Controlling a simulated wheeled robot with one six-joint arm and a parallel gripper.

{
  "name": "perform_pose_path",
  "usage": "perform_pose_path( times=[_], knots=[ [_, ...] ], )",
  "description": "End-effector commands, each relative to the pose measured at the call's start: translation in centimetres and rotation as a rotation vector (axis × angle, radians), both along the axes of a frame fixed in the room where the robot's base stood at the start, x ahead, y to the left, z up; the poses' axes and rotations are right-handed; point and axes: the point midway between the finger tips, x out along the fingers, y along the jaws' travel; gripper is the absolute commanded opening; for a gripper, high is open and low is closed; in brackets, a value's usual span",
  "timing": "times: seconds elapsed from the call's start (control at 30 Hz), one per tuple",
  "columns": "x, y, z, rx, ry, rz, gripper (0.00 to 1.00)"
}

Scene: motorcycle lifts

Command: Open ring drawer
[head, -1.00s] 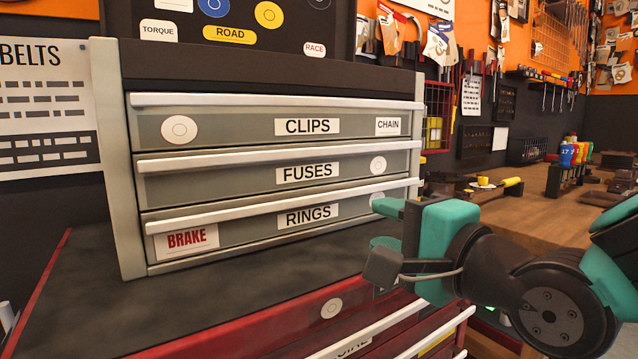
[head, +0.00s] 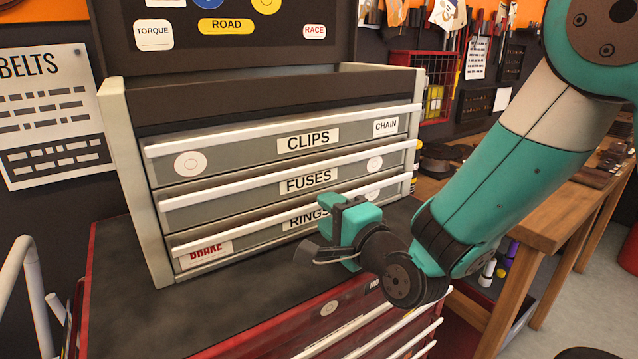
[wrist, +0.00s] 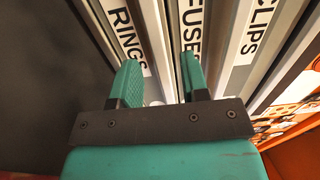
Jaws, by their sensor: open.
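The rings drawer (head: 252,238) is the lowest of three grey drawers in the small chest and looks shut. It has a long white handle strip (head: 225,229) along its top edge, a RINGS label and a BRAKE sticker. My gripper (head: 330,205) is in front of its right half and covers part of the label. In the wrist view my gripper (wrist: 160,80) is open, with its two green fingers apart. The rings handle strip (wrist: 157,40) runs between the fingers toward the chest front. I cannot tell whether a finger touches it.
The fuses drawer (head: 250,196) and clips drawer (head: 240,155) above look shut. The chest stands on a dark top (head: 130,290) over a red cabinet (head: 310,318). A wooden workbench (head: 560,215) is at right. A white tube rail (head: 25,265) is at lower left.

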Motion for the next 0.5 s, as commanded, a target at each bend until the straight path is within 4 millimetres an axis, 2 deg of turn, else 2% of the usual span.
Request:
perform_pose_path(
  times=[0.03,0.2,0.5],
  knots=[
    [0.6,0.5,0.5,-0.002,0.001,0.002,0.41],
    [2.3,1.6,0.3,-0.001,-0.001,0.002,0.41],
    [3.0,2.0,-0.1,0.001,0.001,0.000,0.41]
  ],
)
